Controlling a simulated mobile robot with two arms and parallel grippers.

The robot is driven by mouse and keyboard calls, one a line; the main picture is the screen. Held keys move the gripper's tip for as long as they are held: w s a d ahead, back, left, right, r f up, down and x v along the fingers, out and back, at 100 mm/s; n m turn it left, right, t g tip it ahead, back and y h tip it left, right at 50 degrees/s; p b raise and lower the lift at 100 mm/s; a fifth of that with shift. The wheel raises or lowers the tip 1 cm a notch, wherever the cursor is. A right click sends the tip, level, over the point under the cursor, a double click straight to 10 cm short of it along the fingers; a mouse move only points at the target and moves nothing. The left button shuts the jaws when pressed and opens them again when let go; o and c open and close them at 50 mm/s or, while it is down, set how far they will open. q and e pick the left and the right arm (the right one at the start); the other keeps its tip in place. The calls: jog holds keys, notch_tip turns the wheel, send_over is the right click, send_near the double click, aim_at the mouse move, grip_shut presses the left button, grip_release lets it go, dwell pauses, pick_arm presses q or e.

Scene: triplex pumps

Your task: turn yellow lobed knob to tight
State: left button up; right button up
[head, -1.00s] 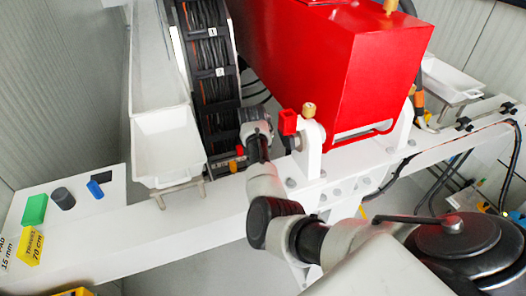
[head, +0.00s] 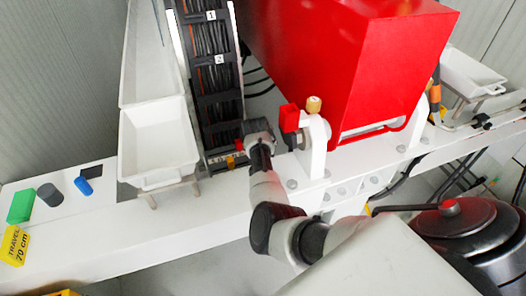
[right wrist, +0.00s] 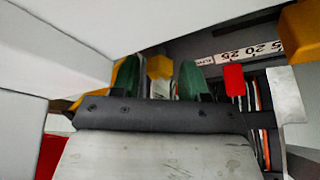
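In the right wrist view a yellow knob (right wrist: 160,68) shows between the two green-tipped fingers of my right gripper (right wrist: 159,78). The fingers stand apart, with visible gaps beside the knob; I see no clear contact. In the head view my right arm reaches up to the lower end of the black cable carrier (head: 212,80). Its fingers are hidden there behind the wrist. A small orange-yellow piece (head: 230,162) shows just left of that wrist; I cannot tell whether it is the same knob. My left gripper is not in view.
A red part (right wrist: 233,80) is close right of the fingers. A white tray (head: 160,145) stands left. The white beam (head: 120,228) runs below.

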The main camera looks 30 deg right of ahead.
jog(key=c, duration=0.5)
jog(key=shift+c, duration=0.8)
jog(key=m+b, duration=0.1)
jog(key=m+g+b, duration=0.1)
jog(key=m, duration=0.1)
jog(key=shift+w+f+h+b, duration=0.2)
jog(key=shift+h+b, duration=0.2)
jog(key=m+g+b, duration=0.1)
jog(key=m+b, duration=0.3)
jog(key=m+g+b, duration=0.2)
jog(key=m+b, duration=0.2)
jog(key=m+g+b, duration=0.1)
jog(key=m+b, duration=0.3)
jog(key=shift+w+d, duration=0.1)
jog(key=shift+w, duration=0.25)
pick_arm(q)
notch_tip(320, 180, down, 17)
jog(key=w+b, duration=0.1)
jog(key=b, duration=0.1)
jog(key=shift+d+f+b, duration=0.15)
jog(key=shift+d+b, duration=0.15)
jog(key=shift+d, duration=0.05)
pick_arm(e)
jog(key=shift+r+m+g+y, duration=0.2)
jog(key=shift+m+g+y, duration=0.45)
jog(key=shift+m, duration=0.85)
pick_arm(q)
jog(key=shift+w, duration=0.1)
